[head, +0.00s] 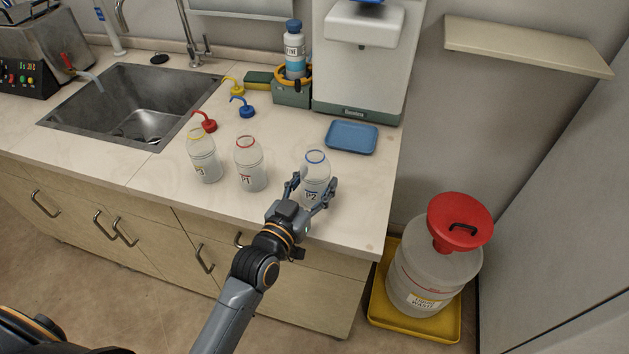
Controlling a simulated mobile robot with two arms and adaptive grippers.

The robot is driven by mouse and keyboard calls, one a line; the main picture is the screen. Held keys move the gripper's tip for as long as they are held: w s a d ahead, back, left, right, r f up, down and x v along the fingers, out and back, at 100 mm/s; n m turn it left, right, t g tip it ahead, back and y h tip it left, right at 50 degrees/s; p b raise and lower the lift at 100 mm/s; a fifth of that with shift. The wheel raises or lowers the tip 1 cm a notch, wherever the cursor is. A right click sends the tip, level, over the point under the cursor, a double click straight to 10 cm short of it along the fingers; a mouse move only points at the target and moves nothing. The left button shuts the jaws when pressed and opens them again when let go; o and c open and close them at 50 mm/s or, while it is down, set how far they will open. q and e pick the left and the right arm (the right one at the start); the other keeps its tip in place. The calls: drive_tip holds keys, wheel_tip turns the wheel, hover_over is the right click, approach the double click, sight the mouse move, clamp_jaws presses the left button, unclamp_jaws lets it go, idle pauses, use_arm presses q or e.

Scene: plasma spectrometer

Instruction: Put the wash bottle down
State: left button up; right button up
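A clear wash bottle with a blue neck ring and a label reading P2 (315,168) is upright at the counter's front edge, its mouth uncapped. My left gripper (312,187) reaches it from the front, with one finger on each side. The fingers appear shut on its body. Its base is hidden behind the gripper, so I cannot tell whether it touches the counter. My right gripper is not in view.
A red-ringed bottle (250,165) and a yellow-ringed bottle (204,157) stand to the left. Red (207,123), blue (246,109) and yellow (234,86) spout caps lie behind. A blue tray (351,137) is behind right. A waste container (425,275) stands on the floor.

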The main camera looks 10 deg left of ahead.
use_arm(q)
drive_tip(key=shift+f, duration=0.2)
drive_tip(key=o, duration=1.3)
drive_tip(key=shift+c, duration=0.2)
